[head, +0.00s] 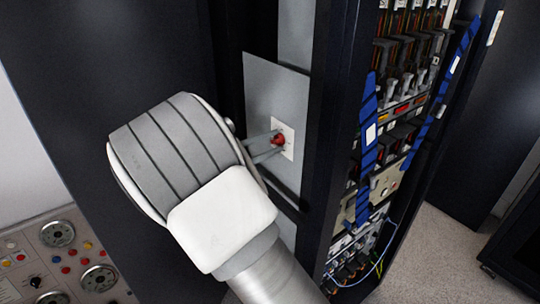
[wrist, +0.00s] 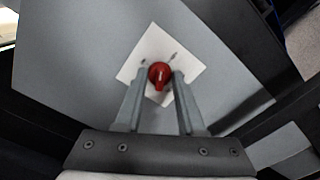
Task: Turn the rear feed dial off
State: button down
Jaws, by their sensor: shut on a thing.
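The rear feed dial is a small red knob (head: 278,139) on a white square plate (head: 287,150), mounted on a grey panel (head: 262,84) at the rear of a dark cabinet. In the wrist view the red knob (wrist: 159,74) sits between the fingertips of my gripper (wrist: 158,84), with the white plate (wrist: 150,45) behind it turned like a diamond. My gripper (head: 272,146) is shut on the knob, one finger at each side. Small dark marks show on the plate above the knob. The knob's pointer direction is hard to tell.
A dark cabinet post (head: 332,110) stands just right of the panel. Beyond it are racks of wiring and modules (head: 390,120) with blue strips. A control panel with gauges (head: 62,260) is at lower left. Open floor (head: 440,240) lies at right.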

jog(key=m+b, duration=0.6)
jog(key=b, duration=0.1)
jog(key=shift+f+b, duration=0.15)
jog(key=shift+b, duration=0.2)
jog(key=shift+m, duration=0.3)
jog(key=c, duration=0.5)
grip_release()
jog(key=p+v, duration=0.1)
jog(key=v, duration=1.6)
jog(key=shift+s+a, duration=0.2)
